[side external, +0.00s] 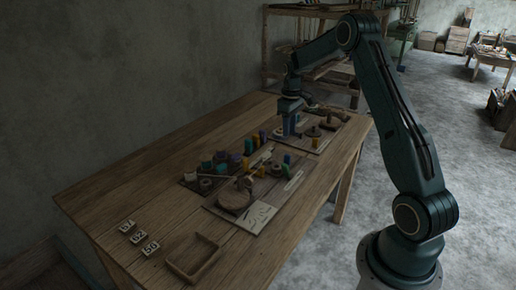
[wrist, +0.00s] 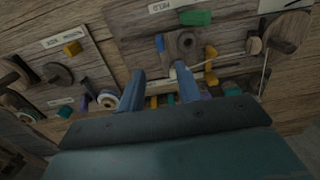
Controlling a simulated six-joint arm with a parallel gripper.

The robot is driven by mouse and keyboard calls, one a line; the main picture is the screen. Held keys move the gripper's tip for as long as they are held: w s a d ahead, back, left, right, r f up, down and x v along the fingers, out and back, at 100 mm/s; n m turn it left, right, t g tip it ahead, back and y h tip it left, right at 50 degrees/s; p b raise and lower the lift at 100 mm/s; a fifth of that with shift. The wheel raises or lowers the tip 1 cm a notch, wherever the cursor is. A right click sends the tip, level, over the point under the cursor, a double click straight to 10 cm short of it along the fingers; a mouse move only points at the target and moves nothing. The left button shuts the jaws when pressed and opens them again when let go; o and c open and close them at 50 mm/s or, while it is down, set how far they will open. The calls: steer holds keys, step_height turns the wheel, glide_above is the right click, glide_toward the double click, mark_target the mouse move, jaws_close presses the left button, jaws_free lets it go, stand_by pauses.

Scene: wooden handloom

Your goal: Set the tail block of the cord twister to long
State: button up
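My gripper (side external: 291,124) is low over the far boards on the bench in the side view. In the wrist view my gripper (wrist: 158,82) has its two blue-grey fingers spread apart, with nothing held between them. Just beyond the fingertips is a wooden block with a dark round centre (wrist: 184,44), with a blue piece (wrist: 160,43) at its left. A pale round part shows beside the right fingertip. A green block (wrist: 195,18) lies near a label above. I cannot tell which piece is the tail block of the cord twister, nor its setting.
Boards with pegs, spools and knobs crowd the bench (side external: 120,185). An empty wooden tray (side external: 193,257) and several number tiles (side external: 139,237) lie at the near end. The bench's left side is clear.

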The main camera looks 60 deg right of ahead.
mark_target(287, 156)
step_height(287, 156, down, 13)
steer(key=shift+r, duration=0.1)
stand_by(0.5)
jaws_close()
